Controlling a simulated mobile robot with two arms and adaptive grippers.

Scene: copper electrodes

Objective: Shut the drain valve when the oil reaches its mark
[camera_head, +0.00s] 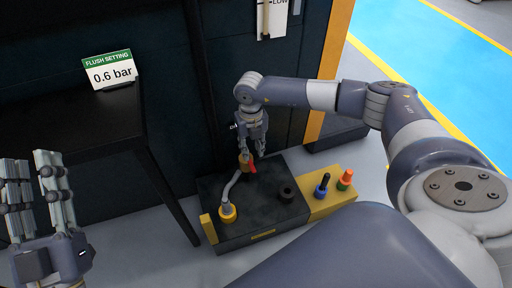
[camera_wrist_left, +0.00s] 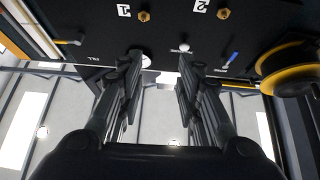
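The drain valve (camera_head: 246,163), brass with a red handle, stands at the back of a dark tray box on the floor. My right gripper (camera_head: 257,152) points down right at the valve, its fingers close to the red handle. Whether they touch or grip it cannot be told. A level gauge (camera_head: 270,20) with a "LOW" label is cut off at the top edge, so no oil level can be read. My left gripper (camera_head: 33,180) is raised at the far left, open and empty. In the left wrist view its fingers (camera_wrist_left: 160,70) stand apart with nothing between them.
A grey hose runs from the valve to a yellow-ringed port (camera_head: 228,212) on the dark box (camera_head: 260,222). Blue and orange plugs (camera_head: 345,180) sit on the yellow ledge. The left wrist view shows a numbered panel (camera_wrist_left: 185,25).

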